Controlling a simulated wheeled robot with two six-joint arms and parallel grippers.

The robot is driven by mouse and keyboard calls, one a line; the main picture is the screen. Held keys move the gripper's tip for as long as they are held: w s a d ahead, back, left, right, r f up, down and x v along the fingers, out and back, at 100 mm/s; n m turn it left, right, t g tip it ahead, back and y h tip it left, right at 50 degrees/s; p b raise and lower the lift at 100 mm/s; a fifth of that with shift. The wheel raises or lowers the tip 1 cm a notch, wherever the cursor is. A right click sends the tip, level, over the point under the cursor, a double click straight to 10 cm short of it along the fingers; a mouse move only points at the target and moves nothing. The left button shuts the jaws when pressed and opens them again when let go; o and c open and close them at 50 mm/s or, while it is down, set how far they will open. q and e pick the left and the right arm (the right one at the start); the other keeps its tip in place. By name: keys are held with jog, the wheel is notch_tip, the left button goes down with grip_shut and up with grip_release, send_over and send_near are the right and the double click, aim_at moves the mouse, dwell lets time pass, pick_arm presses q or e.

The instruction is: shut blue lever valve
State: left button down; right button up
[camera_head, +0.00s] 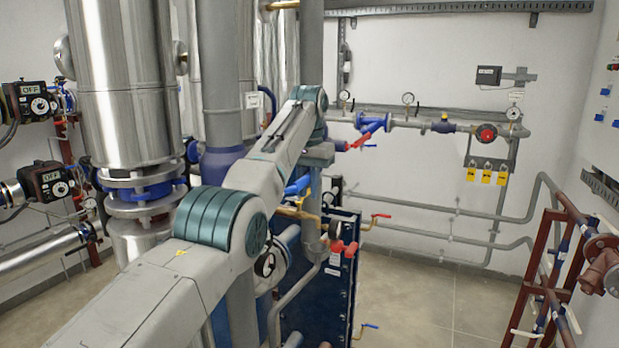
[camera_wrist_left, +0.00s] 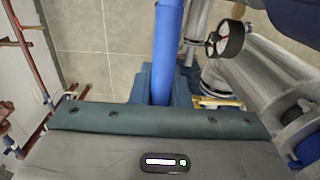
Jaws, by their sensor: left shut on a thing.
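A blue lever (camera_head: 298,186) shows in the head view at the middle, just below the end of my left arm. My left gripper (camera_head: 314,163) is at the lever, partly hidden by my own arm. In the left wrist view, the long blue lever (camera_wrist_left: 168,45) runs up from the jaws of my left gripper (camera_wrist_left: 157,86), which is shut on it. The valve body under the lever is hidden or cannot be made out. My right gripper is in neither view.
A dark blue plate exchanger (camera_head: 340,285) stands below the gripper, with red handles (camera_head: 345,248) close by. A pressure gauge (camera_wrist_left: 229,39) is near the gripper in the wrist view. Grey pipes (camera_head: 440,205) run along the back wall. Floor (camera_head: 430,300) is clear at right of the exchanger.

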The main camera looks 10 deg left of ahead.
pick_arm(q)
jog(key=shift+s+f, duration=0.1)
jog(key=shift+f, duration=0.35)
jog(key=c, duration=1.6)
grip_release()
jog(key=shift+c, duration=0.2)
jog(key=shift+o, duration=1.3)
jog(key=shift+r, duration=0.15)
